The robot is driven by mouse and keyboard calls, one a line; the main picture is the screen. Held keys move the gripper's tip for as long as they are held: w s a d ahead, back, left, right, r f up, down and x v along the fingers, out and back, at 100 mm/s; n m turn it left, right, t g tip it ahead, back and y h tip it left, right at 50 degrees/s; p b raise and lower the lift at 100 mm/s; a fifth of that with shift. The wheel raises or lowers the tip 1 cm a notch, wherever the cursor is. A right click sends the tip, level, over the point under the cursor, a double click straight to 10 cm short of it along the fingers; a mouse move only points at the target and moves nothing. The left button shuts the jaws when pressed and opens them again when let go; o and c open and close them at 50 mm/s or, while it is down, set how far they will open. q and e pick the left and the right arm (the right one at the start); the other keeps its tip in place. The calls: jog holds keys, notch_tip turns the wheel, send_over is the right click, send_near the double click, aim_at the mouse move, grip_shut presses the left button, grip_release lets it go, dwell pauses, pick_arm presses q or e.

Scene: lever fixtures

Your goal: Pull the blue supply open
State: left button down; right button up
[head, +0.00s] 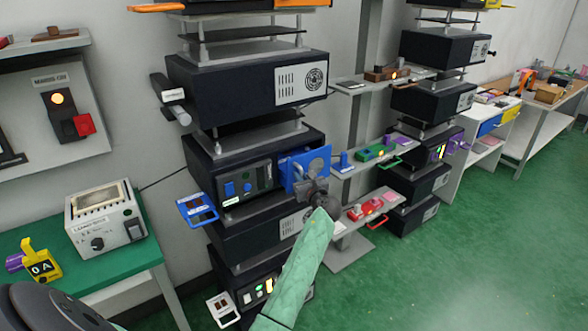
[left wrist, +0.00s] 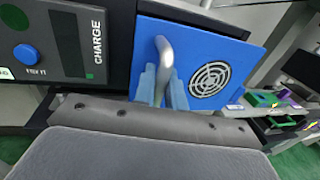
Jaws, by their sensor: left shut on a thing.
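The blue supply's front panel (head: 318,160) is on the right part of a dark unit in the middle stack in the head view. In the left wrist view the blue panel (left wrist: 240,62) has a round vent and a curved silver handle (left wrist: 163,50). My left gripper (head: 311,188) is in front of the panel and partly hides it. Its pale blue fingers (left wrist: 161,88) are shut on the handle in the left wrist view. I cannot tell how far the panel stands out from the unit. My right gripper is not in view.
A dark control panel (head: 238,182) with a blue button is left of the blue panel. A blue-framed tray (head: 197,210) juts out at the left. Shelves (head: 362,160) with small coloured devices stand at the right. Green floor (head: 430,270) is clear at the lower right.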

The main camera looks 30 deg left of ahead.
pick_arm(q)
jog(key=w+d+p+v, duration=0.1)
jog(key=p+v, duration=0.1)
jog(key=v, duration=0.6)
jog(key=shift+d, duration=0.25)
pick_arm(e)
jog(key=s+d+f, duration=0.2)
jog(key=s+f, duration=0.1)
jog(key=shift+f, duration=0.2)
pick_arm(q)
jog(key=c, duration=1.5)
grip_release()
jog(key=shift+c, duration=0.2)
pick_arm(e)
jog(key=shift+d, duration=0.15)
pick_arm(q)
jog(key=b+v, duration=0.3)
jog(key=v, duration=0.4)
jog(key=shift+s+d, duration=0.2)
jog(key=shift+d, duration=0.15)
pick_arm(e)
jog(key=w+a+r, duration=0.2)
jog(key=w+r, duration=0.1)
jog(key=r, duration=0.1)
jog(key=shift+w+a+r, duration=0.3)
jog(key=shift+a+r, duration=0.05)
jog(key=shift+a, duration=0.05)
